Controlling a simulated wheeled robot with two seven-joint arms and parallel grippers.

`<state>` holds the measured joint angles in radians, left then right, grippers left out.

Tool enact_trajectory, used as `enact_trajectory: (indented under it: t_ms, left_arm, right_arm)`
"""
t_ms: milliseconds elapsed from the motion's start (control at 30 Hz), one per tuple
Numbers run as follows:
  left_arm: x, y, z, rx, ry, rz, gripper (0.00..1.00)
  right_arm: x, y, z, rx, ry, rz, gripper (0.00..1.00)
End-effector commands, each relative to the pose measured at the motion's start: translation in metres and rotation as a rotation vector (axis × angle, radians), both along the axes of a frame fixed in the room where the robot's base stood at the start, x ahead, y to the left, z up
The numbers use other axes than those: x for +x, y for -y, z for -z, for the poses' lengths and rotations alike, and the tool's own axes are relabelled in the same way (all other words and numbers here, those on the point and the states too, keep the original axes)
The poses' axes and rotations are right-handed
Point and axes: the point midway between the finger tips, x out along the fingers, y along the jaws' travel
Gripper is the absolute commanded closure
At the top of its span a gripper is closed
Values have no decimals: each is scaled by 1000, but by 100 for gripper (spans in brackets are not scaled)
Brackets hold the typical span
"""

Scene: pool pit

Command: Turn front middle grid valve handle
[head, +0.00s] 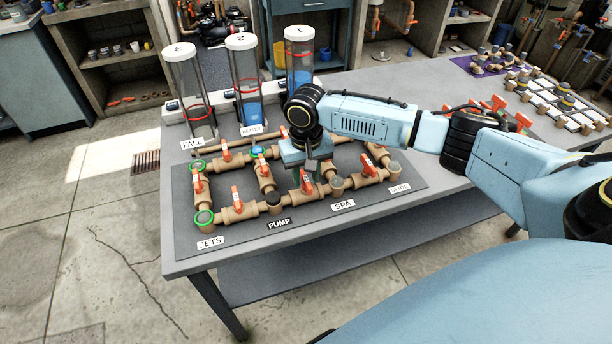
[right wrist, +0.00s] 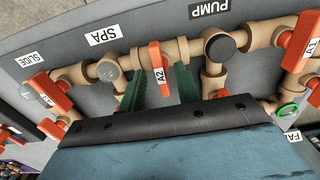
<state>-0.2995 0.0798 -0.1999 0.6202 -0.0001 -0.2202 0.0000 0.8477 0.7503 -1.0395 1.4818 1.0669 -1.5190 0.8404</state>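The front middle valve handle, orange and marked A2 (right wrist: 158,68), sits on the front pipe run between the PUMP and SPA labels. In the head view it (head: 306,183) shows just below my right gripper (head: 309,165). In the right wrist view the green fingers of my right gripper (right wrist: 158,86) stand one on each side of the handle's lower part, with small gaps visible. The gripper is open. The handle lies across its pipe in the right wrist view. Whether a finger touches it, I cannot tell. My left gripper is not in view.
Neighbouring orange handles are A1 (right wrist: 300,45) and one near SLIDE (head: 369,164). Tan pipes form a grid on a dark mat (head: 300,215). Clear cylinders, such as number 2 (head: 246,90), stand behind it. More fittings lie on the table's right end; the table's front edge is clear.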

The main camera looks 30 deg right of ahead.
Motion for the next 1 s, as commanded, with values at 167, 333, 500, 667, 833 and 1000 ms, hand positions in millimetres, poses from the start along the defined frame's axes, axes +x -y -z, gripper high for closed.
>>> enact_trajectory:
  t_ms: [167, 333, 500, 667, 833, 1000]
  left_arm:
    - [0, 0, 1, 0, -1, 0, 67]
    - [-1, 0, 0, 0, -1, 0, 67]
    - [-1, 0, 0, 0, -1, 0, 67]
    - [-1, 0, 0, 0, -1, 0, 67]
    - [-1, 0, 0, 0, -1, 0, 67]
    - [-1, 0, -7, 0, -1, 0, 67]
  right_arm:
    - [0, 0, 6, 0, 0, -1, 67]
    - [0, 0, 6, 0, 0, -1, 67]
    - [0, 0, 6, 0, 0, -1, 86]
    - [0, 0, 6, 0, 0, -1, 100]
    - [0, 0, 6, 0, 0, -4, 100]
    - [0, -1, 4, 1, -2, -35, 100]
